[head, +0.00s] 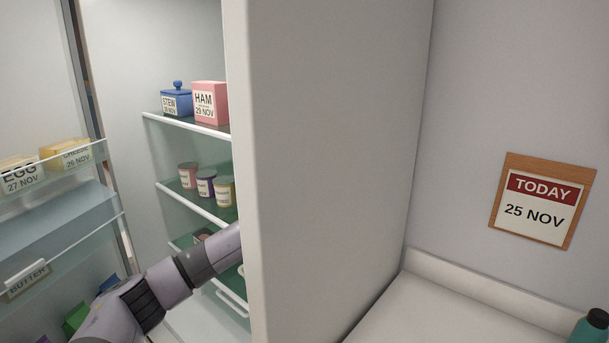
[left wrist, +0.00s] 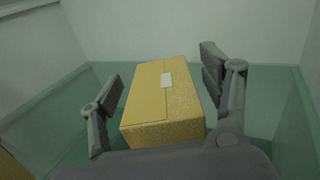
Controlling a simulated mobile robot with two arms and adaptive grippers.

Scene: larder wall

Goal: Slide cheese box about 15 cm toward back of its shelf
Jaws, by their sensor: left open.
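In the left wrist view a yellow box (left wrist: 163,100) with a small white tab on its top lies on a greenish glass shelf (left wrist: 55,125). No lettering on it is readable. My left gripper (left wrist: 162,76) is open, with one finger on each side of the box; gaps show between fingers and box. In the head view my left arm reaches into the fridge, and its gripper is hidden behind the fridge's side wall. A yellow box labelled CHEESE, 26 NOV (head: 70,154) stands on the door rack. My right gripper is not in view.
Clear glass lies around and behind the yellow box, up to a pale back wall (left wrist: 180,25). Higher shelves hold a blue stew pot (head: 176,102), a pink ham box (head: 209,102) and small jars (head: 206,184). An egg box (head: 20,173) is on the door.

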